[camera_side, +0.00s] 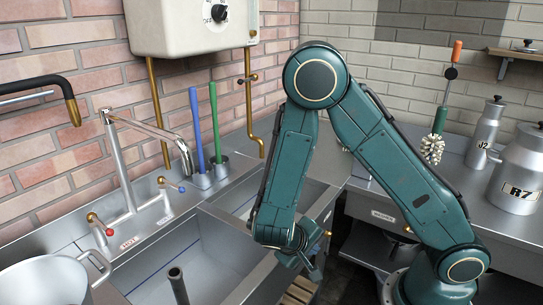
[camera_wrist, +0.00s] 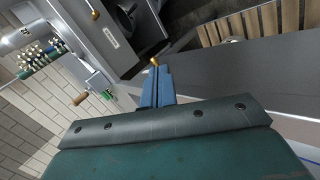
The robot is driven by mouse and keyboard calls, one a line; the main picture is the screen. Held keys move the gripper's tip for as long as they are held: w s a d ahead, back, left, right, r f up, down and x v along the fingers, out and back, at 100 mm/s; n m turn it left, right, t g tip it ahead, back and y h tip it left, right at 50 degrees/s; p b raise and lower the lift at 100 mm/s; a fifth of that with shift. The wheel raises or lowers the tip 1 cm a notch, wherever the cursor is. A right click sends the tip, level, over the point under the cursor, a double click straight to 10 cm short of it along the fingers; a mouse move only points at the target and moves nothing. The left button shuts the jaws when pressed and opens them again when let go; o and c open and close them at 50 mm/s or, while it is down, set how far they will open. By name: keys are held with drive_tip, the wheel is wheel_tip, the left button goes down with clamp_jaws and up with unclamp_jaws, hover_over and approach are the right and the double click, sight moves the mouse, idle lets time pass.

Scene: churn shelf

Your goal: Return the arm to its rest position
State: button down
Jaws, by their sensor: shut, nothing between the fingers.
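My green arm is folded in the side view, its elbow high and its forearm hanging down. My gripper (camera_side: 312,268) hangs at the lower middle, by the front edge of the sink unit (camera_side: 262,275). It is shut and empty, pointing down and to the right. I cannot tell its exact height above the edge. In the wrist view my own green housing fills the bottom.
Left are a tap (camera_side: 150,128), a metal pot (camera_side: 45,282) and blue and green-handled brushes (camera_side: 196,130). A grey boiler (camera_side: 190,25) hangs above. A slatted wooden piece (camera_side: 298,292) lies below.

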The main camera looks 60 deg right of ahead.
drive_tip(key=s+a+r+n+t+y, duration=0.1)
drive_tip(key=s+r+t+y, duration=0.2)
drive_tip(key=r, duration=1)
drive_tip(key=s+a+r+n+t+y, duration=0.2)
drive_tip(key=s+r+y, duration=0.3)
drive_tip(key=r, duration=0.7)
drive_tip(key=shift+s+r+n+t+y, duration=0.35)
drive_tip(key=shift+s+t, duration=0.25)
drive_tip(key=shift+t, duration=0.3)
